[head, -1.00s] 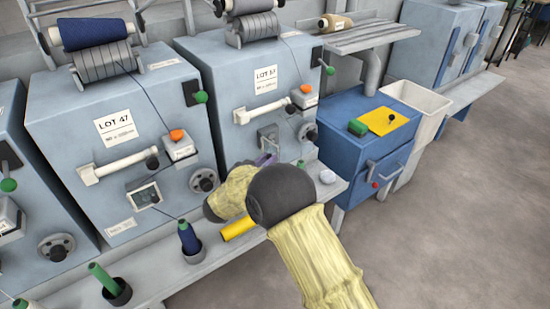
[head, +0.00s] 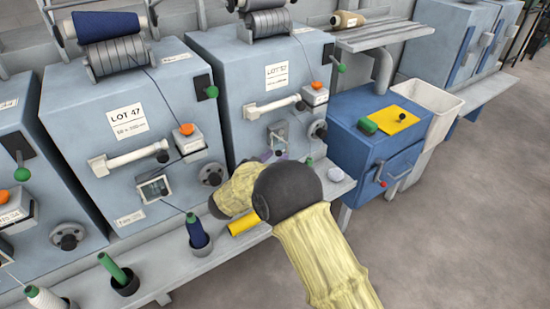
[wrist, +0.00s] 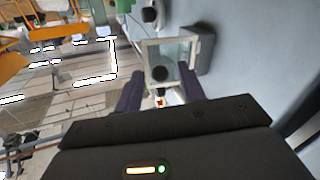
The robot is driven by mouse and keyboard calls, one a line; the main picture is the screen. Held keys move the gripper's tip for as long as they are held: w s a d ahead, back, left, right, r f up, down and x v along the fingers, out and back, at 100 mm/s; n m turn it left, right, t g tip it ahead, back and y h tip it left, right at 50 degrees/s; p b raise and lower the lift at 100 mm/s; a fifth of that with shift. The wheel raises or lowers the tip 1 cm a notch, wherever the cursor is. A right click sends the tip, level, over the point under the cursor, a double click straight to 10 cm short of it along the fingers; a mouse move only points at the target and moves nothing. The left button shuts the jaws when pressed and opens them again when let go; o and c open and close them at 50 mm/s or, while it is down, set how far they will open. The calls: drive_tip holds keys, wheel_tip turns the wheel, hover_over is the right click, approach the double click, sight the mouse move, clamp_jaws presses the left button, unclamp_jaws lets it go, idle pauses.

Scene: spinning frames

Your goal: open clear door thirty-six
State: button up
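A small clear door (head: 278,136) with a pale frame is on the front of the second blue-grey machine. In the wrist view the clear door (wrist: 166,54) stands ahead, with a dark round knob (wrist: 160,73) on it. My gripper (head: 272,155) is in front of and just below this door; my arm partly hides the area. In the wrist view my gripper's purple fingers (wrist: 161,88) are apart, on either side of the knob's line, with no visible grip on it. I cannot read the number thirty-six. Another clear door (head: 155,188) is on the machine marked LOT 47.
A white bar handle (head: 271,108), a handwheel (head: 318,130) and an orange button box (head: 315,92) surround the door. A blue cabinet (head: 376,145) stands to the right; floor beyond is clear.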

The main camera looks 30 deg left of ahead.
drive_tip(key=s+a+p, duration=0.2)
drive_tip(key=s, duration=1.4)
drive_tip(key=shift+s+a+p, duration=0.25)
drive_tip(key=shift+s+p, duration=0.05)
drive_tip(key=shift+s, duration=0.1)
drive_tip(key=shift+w, duration=0.1)
